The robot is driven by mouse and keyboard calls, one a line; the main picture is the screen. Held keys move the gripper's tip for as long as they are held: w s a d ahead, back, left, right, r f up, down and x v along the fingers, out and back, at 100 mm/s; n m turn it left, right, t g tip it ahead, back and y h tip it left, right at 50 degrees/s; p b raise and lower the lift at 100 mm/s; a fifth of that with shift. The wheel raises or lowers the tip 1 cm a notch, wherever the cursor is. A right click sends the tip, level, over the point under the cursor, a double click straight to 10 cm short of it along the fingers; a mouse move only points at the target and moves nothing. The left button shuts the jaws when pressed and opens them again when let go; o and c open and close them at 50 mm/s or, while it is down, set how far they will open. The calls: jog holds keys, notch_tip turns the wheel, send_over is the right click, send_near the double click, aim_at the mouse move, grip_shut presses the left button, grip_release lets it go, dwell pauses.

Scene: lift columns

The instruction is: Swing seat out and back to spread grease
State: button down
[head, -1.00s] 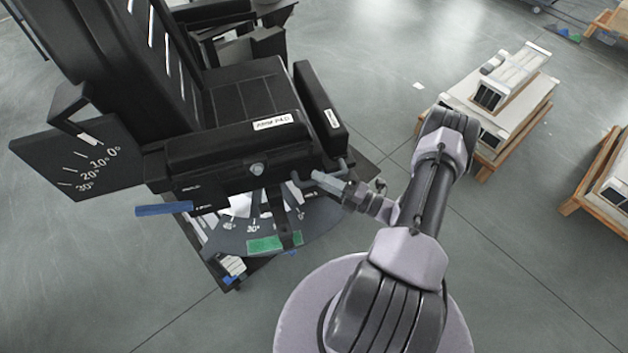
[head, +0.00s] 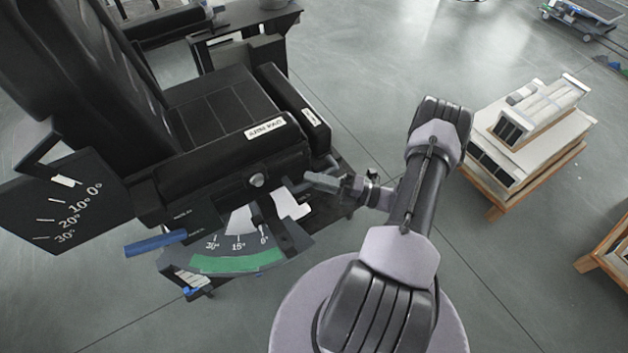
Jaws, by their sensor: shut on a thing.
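The black seat (head: 222,108) stands at the upper left, with its tall backrest on the left and a labelled arm pad (head: 240,148) along its near side. Below the arm pad is a swivel scale (head: 238,258) with degree marks and a green band. A dark pointer lies near its 0° mark. My gripper (head: 318,182) is at the near right corner of the seat, shut on a part there, seemingly a handle. The gripped part is mostly hidden by the jaws and too small to make out fully.
A tilt scale plate (head: 55,200) sticks out at the left and a blue lever (head: 156,243) juts out below the arm pad. Pallets with white boxed units (head: 530,130) stand at the right. The grey floor between is clear.

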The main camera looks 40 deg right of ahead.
jog(key=shift+w+d+r, duration=0.1)
jog(key=shift+d, duration=0.15)
dwell(0.3)
jog(key=c, duration=1.3)
grip_release()
jog(key=shift+d, duration=0.15)
jog(key=p+v, duration=0.1)
jog(key=v, duration=1.6)
jog(key=shift+d+p, duration=0.15)
jog(key=shift+p, duration=0.2)
